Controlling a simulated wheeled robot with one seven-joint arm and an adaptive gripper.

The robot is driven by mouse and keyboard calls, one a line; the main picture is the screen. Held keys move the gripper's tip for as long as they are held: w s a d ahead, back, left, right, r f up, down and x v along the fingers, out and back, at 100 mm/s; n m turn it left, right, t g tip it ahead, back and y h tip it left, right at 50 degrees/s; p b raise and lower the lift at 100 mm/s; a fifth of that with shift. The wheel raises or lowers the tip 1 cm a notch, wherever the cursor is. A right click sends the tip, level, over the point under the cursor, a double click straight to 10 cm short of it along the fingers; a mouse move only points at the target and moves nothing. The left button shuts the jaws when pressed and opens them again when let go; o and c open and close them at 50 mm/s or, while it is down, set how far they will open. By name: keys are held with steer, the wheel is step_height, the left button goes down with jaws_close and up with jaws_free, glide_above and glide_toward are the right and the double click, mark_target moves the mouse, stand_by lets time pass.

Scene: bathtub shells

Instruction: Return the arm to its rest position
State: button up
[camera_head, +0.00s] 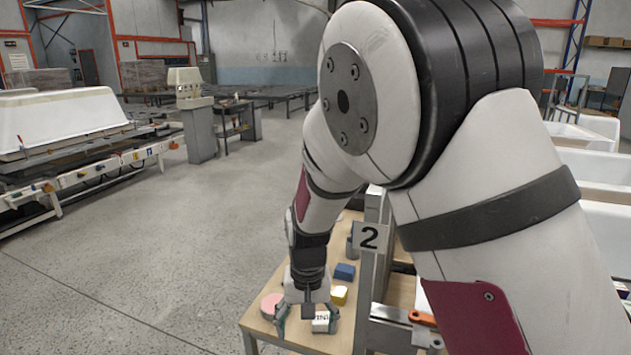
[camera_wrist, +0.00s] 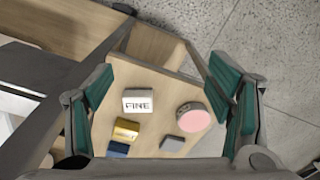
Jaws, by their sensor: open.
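My gripper (camera_head: 306,318) hangs at the end of my arm, pointing down over the small wooden table at the bottom middle of the head view. In the wrist view my gripper (camera_wrist: 165,115) is open, with its two green-padded fingers wide apart and nothing between them held. Below it lies a white block marked "FINE" (camera_wrist: 137,101), apart from the fingers. My arm is bent and fills the right half of the head view.
The wooden table (camera_head: 255,322) also bears a pink round piece (camera_wrist: 193,116), a yellow block (camera_wrist: 126,130), a blue block (camera_head: 344,271) and a grey block (camera_wrist: 172,144). Open floor (camera_head: 140,250) lies left.

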steer(key=s+d+r+t+p, duration=0.1)
steer(key=s+d+r, duration=0.25)
steer(key=r, duration=0.25)
steer(key=s+d+r+y+p, duration=0.1)
steer(key=s+d+r, duration=0.25)
steer(key=r, duration=0.35)
steer(key=s+d+r+t+p, duration=0.1)
steer(key=s+d+r, duration=0.25)
steer(key=r, duration=0.25)
steer(key=s+d+r+p, duration=0.1)
steer(key=s+d+r, duration=0.2)
steer(key=s, duration=0.3)
steer(key=s+d+r+t+p, duration=0.1)
steer(key=s+d+r, duration=0.2)
steer(key=s, duration=0.3)
steer(key=s+d+r+t+h+p, duration=0.1)
steer(key=s+d+r+p, duration=0.1)
steer(key=s, duration=0.4)
steer(key=d+r, duration=0.1)
steer(key=d, duration=0.1)
steer(key=shift+d, duration=0.35)
